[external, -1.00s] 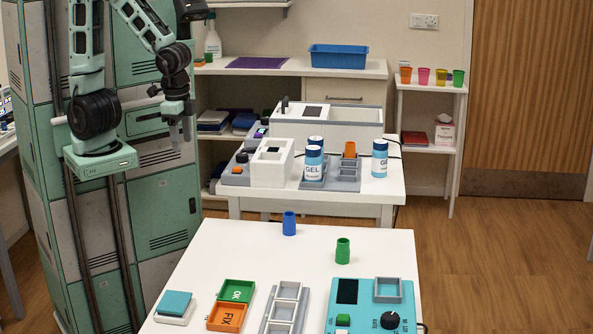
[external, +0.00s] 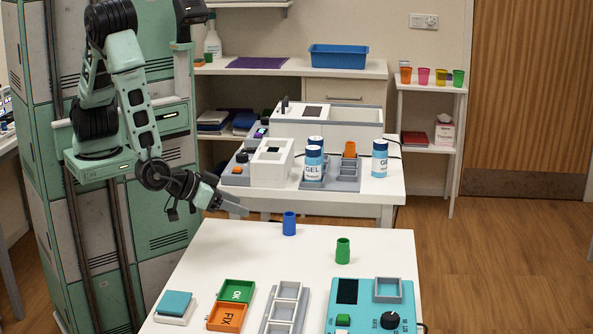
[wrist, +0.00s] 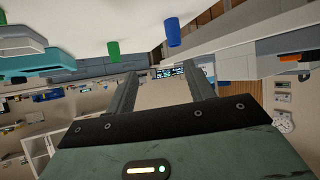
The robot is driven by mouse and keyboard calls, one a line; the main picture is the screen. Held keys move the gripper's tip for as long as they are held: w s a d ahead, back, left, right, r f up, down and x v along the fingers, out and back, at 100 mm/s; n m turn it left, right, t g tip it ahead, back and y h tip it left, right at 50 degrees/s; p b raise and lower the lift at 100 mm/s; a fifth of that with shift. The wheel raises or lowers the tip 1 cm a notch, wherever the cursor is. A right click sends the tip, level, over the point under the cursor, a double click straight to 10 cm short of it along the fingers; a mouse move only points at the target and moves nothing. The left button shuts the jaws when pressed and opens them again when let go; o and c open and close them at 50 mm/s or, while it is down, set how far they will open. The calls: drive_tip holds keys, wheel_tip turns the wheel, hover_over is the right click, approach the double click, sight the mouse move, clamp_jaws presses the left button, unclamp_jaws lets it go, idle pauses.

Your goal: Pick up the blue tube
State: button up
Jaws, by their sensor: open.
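The blue tube (external: 289,223) stands upright near the far edge of the white front table (external: 235,262) in the external view. My gripper (external: 240,208) reaches in from the left, a short way left of the tube and a little above the table's height. It is apart from the tube. In the wrist view the two fingers of my gripper (wrist: 162,85) are spread, with nothing between them. The blue tube (wrist: 173,32) shows beyond the fingertips, at the top of that view.
A green tube (external: 343,251) stands right of the blue one; it also shows in the wrist view (wrist: 113,50). Green and orange trays (external: 236,291), a grey rack and a teal device (external: 375,305) occupy the table's near part. Another table with GEL bottles (external: 313,166) stands behind.

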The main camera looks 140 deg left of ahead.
drive_tip(key=g+y, duration=0.1)
approach(285, 214)
drive_tip(key=shift+n, duration=0.3)
drive_tip(key=a+f, duration=0.1)
drive_tip(key=w+a, duration=0.1)
drive_tip(key=a, duration=0.1)
drive_tip(key=w+a+f, duration=0.1)
drive_tip(key=shift+w+a+f+p, duration=0.15)
drive_tip(key=shift+w+f+p, duration=0.1)
drive_tip(key=shift+f+p, duration=0.1)
drive_tip(key=x, duration=0.4)
drive_tip(key=shift+s+a+r+p, duration=0.2)
drive_tip(key=shift+s+a+p, duration=0.05)
drive_tip(key=shift+s+p, duration=0.15)
drive_tip(key=shift+w+a+f, duration=0.2)
drive_tip(key=shift+a+f, duration=0.1)
drive_tip(key=shift+a, duration=0.2)
drive_tip(key=c, duration=1)
